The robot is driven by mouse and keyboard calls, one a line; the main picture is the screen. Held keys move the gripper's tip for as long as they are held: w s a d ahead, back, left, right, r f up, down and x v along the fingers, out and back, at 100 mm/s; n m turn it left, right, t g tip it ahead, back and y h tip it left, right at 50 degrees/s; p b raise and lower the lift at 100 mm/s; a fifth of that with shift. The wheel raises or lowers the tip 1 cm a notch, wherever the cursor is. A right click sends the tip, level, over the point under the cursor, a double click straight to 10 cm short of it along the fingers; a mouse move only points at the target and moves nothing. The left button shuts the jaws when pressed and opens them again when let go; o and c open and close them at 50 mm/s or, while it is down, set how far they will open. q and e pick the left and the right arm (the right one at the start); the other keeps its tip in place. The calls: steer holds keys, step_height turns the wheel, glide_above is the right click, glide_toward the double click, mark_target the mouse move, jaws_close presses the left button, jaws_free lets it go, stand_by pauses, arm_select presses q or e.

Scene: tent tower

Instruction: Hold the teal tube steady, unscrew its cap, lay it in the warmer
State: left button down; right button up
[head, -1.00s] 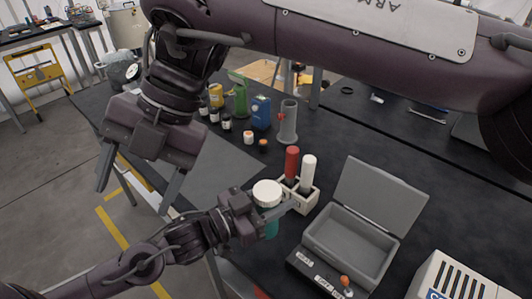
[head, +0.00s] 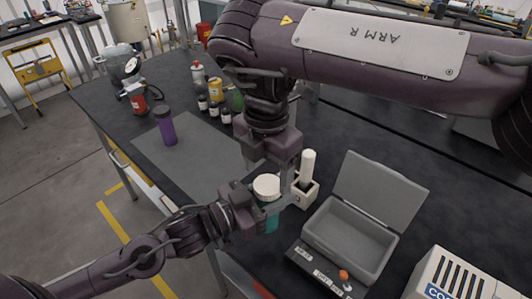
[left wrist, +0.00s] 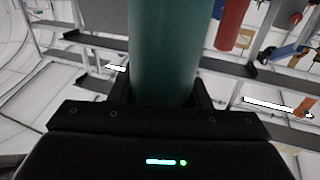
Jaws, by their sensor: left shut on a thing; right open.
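The teal tube (head: 271,222) stands upright with its white cap (head: 267,186) on top. My left gripper (head: 258,215) is shut on the tube's body below the cap. In the left wrist view the tube (left wrist: 163,50) rises between the fingers. My right gripper (head: 287,190) is open and points down just right of and behind the cap, in front of part of the rack; I cannot tell whether it touches anything. The warmer (head: 347,241), a grey box with its lid (head: 376,191) raised, is empty at the right.
A small rack (head: 305,198) holds a white tube (head: 307,166) close to my right gripper. A purple bottle (head: 167,128) stands on the grey mat (head: 193,160). Several small bottles stand behind. A white vented box (head: 450,280) is at the front right.

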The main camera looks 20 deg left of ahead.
steer(key=shift+f, duration=1.45)
steer(key=shift+c, duration=0.2)
steer(key=c, duration=1)
steer(key=shift+o, duration=0.2)
steer(key=n, duration=0.7)
steer(key=o, duration=1.1)
steer(key=shift+s+a, duration=0.1)
steer(key=shift+r, duration=0.1)
